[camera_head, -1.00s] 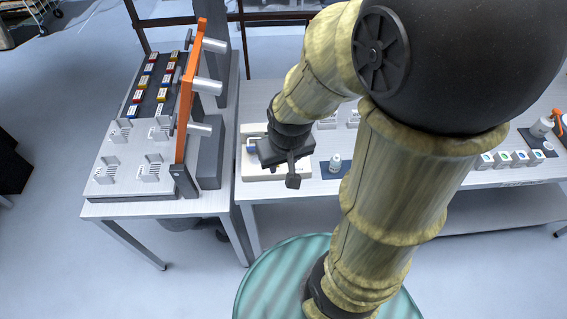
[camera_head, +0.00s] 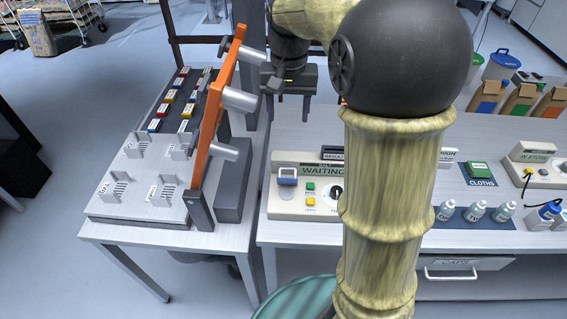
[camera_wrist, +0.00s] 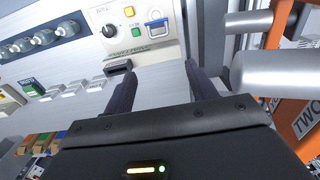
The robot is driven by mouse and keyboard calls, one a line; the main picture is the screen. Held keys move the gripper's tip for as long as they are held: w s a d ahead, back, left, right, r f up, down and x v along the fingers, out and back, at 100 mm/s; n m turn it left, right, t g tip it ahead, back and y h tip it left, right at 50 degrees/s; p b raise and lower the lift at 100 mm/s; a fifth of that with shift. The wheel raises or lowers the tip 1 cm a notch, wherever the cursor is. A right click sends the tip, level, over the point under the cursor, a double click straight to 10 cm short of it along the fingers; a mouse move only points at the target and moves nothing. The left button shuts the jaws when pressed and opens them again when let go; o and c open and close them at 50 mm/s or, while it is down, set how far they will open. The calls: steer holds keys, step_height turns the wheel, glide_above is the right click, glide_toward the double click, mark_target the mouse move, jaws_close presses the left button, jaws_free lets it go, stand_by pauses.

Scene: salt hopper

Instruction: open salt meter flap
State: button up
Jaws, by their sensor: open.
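The cream salt unit (camera_head: 308,210) stands on the right-hand table, with a sign reading "WAITING". On its left side is a small blue-framed flap (camera_head: 288,177), which looks like the salt meter flap; I cannot tell whether it is shut. Green and yellow buttons and a black knob sit beside it. The flap also shows near the top of the wrist view (camera_wrist: 157,27). My gripper (camera_head: 293,108) is open and empty, behind the unit in the head view and apart from it. In the wrist view, its fingers (camera_wrist: 160,75) point toward the unit, with the flap beyond them.
An orange plate (camera_head: 216,115) with grey cylinders stands upright left of the unit; the cylinders (camera_wrist: 275,75) are close to my right finger in the wrist view. A dark label block (camera_head: 333,153) lies behind the unit. Several bottles (camera_head: 475,211) stand at right.

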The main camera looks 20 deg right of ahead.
step_height(320, 180, down, 17)
steer(key=shift+r, duration=0.1)
stand_by(0.9)
steer(key=shift+c, duration=0.5)
steer(key=shift+p, duration=0.4)
steer(key=c, duration=0.7)
